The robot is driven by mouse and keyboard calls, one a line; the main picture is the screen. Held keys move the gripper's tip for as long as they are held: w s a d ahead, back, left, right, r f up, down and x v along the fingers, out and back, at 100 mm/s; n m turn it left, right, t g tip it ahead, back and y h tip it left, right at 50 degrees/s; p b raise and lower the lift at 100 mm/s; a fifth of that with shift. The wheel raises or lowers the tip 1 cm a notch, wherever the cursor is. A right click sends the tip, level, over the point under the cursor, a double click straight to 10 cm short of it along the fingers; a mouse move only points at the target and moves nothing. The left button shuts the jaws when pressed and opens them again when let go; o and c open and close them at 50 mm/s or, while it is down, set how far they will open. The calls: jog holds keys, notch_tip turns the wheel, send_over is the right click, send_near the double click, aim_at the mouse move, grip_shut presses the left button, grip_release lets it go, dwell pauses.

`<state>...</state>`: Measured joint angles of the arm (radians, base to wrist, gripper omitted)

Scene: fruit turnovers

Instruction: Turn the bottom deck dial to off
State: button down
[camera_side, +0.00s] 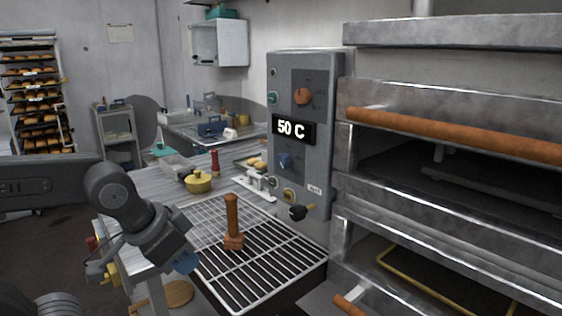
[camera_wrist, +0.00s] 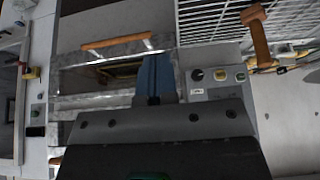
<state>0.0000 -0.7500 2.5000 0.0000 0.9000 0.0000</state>
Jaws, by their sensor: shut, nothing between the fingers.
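The grey oven control panel (camera_side: 277,75) carries an orange dial (camera_side: 303,97) at the top, a blue dial (camera_side: 284,162) below the display, and a black dial (camera_side: 298,212) lowest. The black dial also shows in the wrist view (camera_wrist: 197,74), beside a small white label (camera_wrist: 197,91). The lettering is too small to read, and I cannot tell the dial settings. My gripper (camera_side: 185,263) is shut and empty at the lower left, well apart from the panel. Its blue fingers (camera_wrist: 155,77) show together in the wrist view.
A wire rack (camera_side: 275,262) lies below the panel, with a wooden-handled tool (camera_side: 232,220) standing on it. The display (camera_side: 293,129) reads 50 C. Oven decks with a wooden handle bar (camera_side: 450,132) are at right.

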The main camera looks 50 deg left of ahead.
aim_at(280, 162)
jog(key=c, duration=1.8)
grip_release()
jog(key=shift+o, duration=0.7)
jog(key=shift+w+a, duration=0.2)
jog(key=shift+w, duration=0.1)
jog(key=o, duration=0.8)
jog(key=w+a+r+t+y, duration=0.1)
jog(key=w+a+t, duration=0.1)
jog(key=w, duration=0.3)
jog(key=w+a+r+m+t+y, duration=0.1)
jog(key=w+a+t, duration=0.1)
jog(key=w+a, duration=0.3)
jog(key=w+a+t+y, duration=0.1)
jog(key=w+a+t, duration=0.1)
jog(key=w+a, duration=0.1)
jog(key=shift+w+a+r+y, duration=0.2)
jog(key=shift+w, duration=0.25)
jog(key=shift+w+a+r+y, duration=0.15)
jog(key=shift+w+r+y, duration=0.05)
jog(key=shift+w, duration=0.25)
jog(key=shift+o, duration=1.4)
jog(key=w+a+m+t+h, duration=0.2)
jog(key=w+a+m+t, duration=0.3)
jog(key=w+a, duration=0.2)
jog(key=shift+w+m+t+h, duration=0.2)
jog(key=shift+m+t+h, duration=0.5)
jog(key=shift+m+h, duration=0.2)
jog(key=w, duration=1.4)
jog(key=shift+a, duration=0.2)
jog(key=c, duration=0.9)
